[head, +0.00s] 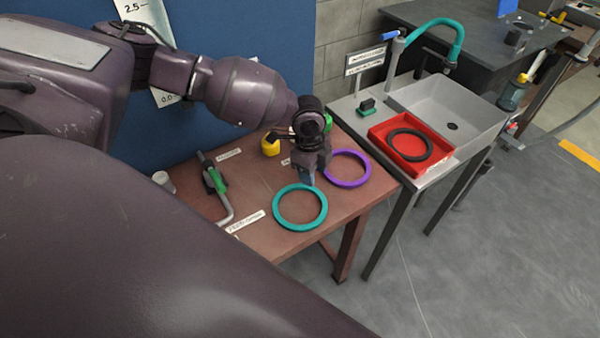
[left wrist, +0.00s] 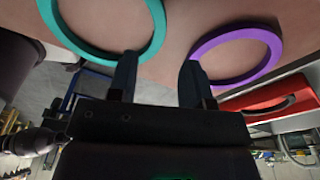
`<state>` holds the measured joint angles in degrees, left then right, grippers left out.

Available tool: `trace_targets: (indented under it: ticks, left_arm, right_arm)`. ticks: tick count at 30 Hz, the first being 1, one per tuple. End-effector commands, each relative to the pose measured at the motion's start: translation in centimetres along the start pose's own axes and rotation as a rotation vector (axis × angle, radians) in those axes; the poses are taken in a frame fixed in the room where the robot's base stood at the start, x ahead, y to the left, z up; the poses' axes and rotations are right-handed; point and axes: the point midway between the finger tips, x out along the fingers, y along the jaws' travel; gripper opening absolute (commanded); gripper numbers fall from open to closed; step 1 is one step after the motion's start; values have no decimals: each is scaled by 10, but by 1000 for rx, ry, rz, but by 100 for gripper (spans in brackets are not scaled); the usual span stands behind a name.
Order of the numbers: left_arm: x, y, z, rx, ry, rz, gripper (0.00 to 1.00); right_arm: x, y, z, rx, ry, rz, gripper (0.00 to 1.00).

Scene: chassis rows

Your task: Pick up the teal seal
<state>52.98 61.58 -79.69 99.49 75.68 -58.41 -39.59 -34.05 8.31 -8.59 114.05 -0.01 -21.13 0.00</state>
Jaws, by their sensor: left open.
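The teal seal (head: 300,226) is a flat ring lying on the brown table near its front edge. It also shows at the top left of the left wrist view (left wrist: 152,40). A purple ring (head: 347,185) lies behind it to the right and shows in the left wrist view (left wrist: 276,45). My left gripper (head: 307,180) is above the table at the far side of the teal seal, between the two rings. In the left wrist view its two fingers (left wrist: 156,78) are apart with nothing between them; one finger tip overlaps the teal ring's edge in the picture. My right gripper is not in view.
A red tray (head: 375,133) with a black ring (head: 409,145) stands by the grey sink (head: 475,108) at the right. A grey tool with a green part (head: 215,181) and a yellow object (head: 270,147) are on the table. A blue panel (head: 240,30) stands behind.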

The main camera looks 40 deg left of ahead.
Motion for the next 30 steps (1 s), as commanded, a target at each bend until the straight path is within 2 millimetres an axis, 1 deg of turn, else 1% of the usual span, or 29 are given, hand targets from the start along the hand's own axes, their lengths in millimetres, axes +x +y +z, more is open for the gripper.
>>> trace_targets:
  ticks: [5, 12, 15, 22, 23, 30]
  left_arm:
    - [10, 1, 0, 0, -1, 1, 45]
    - [42, 2, 2, 0, 0, 2, 45]
    - [52, 1, 2, 0, 0, 0, 45]
    - [54, 2, 2, 0, 0, -1, 45]
    - [54, 2, 2, 0, 0, -1, 44]
    - [54, 2, 2, 0, 0, 0, 7]
  right_arm:
    - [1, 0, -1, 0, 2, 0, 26]
    - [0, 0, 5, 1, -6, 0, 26]
    - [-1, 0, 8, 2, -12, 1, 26]
    - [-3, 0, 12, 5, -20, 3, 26]
    - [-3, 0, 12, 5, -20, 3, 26]
    - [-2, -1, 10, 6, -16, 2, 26]
